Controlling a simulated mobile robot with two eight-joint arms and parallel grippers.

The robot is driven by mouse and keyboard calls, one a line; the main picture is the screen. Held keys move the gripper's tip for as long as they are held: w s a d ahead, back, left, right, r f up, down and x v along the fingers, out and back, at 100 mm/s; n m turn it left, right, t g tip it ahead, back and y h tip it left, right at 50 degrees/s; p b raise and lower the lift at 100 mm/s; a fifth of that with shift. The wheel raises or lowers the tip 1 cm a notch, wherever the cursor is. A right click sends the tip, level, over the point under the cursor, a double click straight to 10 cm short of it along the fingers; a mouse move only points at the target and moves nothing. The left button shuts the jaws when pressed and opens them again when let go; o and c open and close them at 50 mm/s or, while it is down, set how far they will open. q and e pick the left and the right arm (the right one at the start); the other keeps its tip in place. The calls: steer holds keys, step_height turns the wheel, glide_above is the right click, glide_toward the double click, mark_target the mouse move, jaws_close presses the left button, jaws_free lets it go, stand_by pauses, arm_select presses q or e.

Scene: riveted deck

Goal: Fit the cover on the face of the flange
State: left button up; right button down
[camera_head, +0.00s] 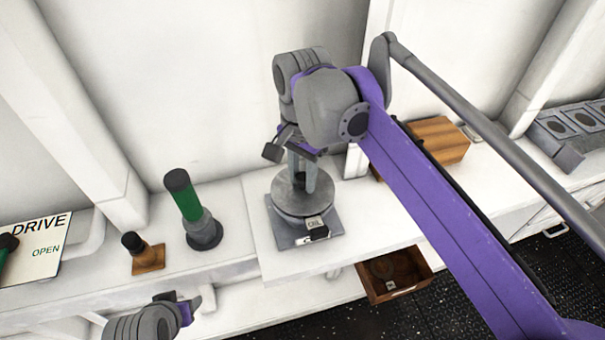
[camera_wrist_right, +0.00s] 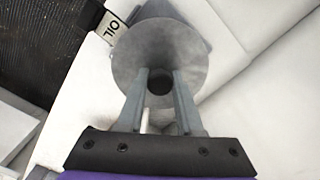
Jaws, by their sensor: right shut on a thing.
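The cover, a round grey disc (camera_head: 283,190) with a dark knob in its middle, is under my right gripper (camera_head: 301,184) on the white bench. In the right wrist view the disc (camera_wrist_right: 190,48) fills the space ahead of the fingers, and the right gripper (camera_wrist_right: 160,92) is shut on its knob. Beneath the cover is the grey flange (camera_head: 288,211), mostly hidden, on a square plate (camera_head: 290,235). I cannot tell whether the cover touches the flange. My left gripper (camera_head: 187,306) is partly in view at the lower left, its jaw state unclear.
An OIL label (camera_head: 315,222) is at the plate's front; it also shows in the wrist view (camera_wrist_right: 110,27). A green-handled post (camera_head: 187,200) and a small wooden block with a black knob (camera_head: 148,257) stand left. An open wooden drawer (camera_head: 400,287) is below, a wooden box (camera_head: 440,139) at right.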

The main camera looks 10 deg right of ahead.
steer(key=shift+f, duration=0.25)
stand_by(0.6)
steer(key=shift+c, duration=2.4)
jaws_free()
step_height(320, 180, up, 11)
steer(key=shift+p, duration=0.45)
steer(key=shift+s+f, duration=0.1)
steer(key=shift+f, duration=0.05)
